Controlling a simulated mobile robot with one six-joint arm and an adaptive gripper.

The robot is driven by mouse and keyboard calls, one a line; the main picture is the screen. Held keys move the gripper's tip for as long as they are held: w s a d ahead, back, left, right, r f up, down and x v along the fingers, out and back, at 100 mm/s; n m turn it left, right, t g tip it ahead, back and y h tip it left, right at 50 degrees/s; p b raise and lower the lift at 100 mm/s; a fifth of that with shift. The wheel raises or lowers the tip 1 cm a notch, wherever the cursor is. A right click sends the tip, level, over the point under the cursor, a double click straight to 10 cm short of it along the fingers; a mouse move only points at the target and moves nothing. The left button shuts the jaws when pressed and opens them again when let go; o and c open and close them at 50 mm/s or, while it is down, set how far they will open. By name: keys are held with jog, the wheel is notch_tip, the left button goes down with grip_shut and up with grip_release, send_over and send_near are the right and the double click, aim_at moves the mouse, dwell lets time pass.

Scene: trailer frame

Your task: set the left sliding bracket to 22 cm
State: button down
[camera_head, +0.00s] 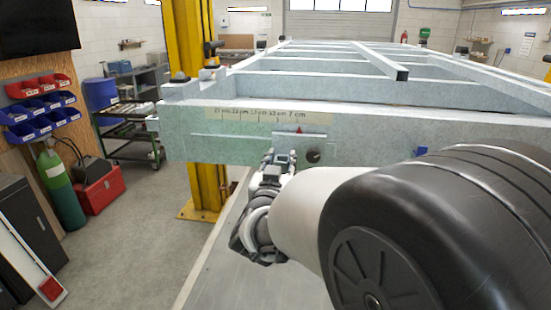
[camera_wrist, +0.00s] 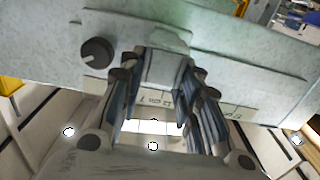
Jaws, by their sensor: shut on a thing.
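The left sliding bracket (camera_head: 292,142) is a grey-green plate on the front beam of the trailer frame. Its red pointer (camera_head: 299,130) stands near the 7 cm mark, at the right end of the scale strip (camera_head: 250,115). A dark round knob (camera_head: 313,156) is on the plate's right side; it also shows in the wrist view (camera_wrist: 97,52). My gripper (camera_head: 280,157) is at the bracket's lower edge, left of the knob. In the wrist view, its fingers (camera_wrist: 160,75) are shut on the bracket's tab (camera_wrist: 165,68), partly hiding it. The scale appears upside down there.
The front beam (camera_head: 390,135) runs across the view, with a small blue part (camera_head: 421,151) farther right. A yellow post (camera_head: 195,100) stands behind its left end. The plate's slot side to the left of the bracket looks clear along the beam.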

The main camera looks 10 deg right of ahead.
jog(key=w+a+p, duration=0.2)
jog(key=a, duration=0.5)
jog(key=w+a+p, duration=0.1)
jog(key=w+a, duration=0.2)
jog(key=a, duration=0.5)
jog(key=shift+p, duration=0.35)
jog(key=c, duration=1.4)
grip_release()
jog(key=shift+o, duration=0.2)
jog(key=shift+s+a, duration=0.1)
jog(key=shift+s, duration=0.05)
jog(key=v, duration=1.2)
jog(key=shift+w, duration=0.2)
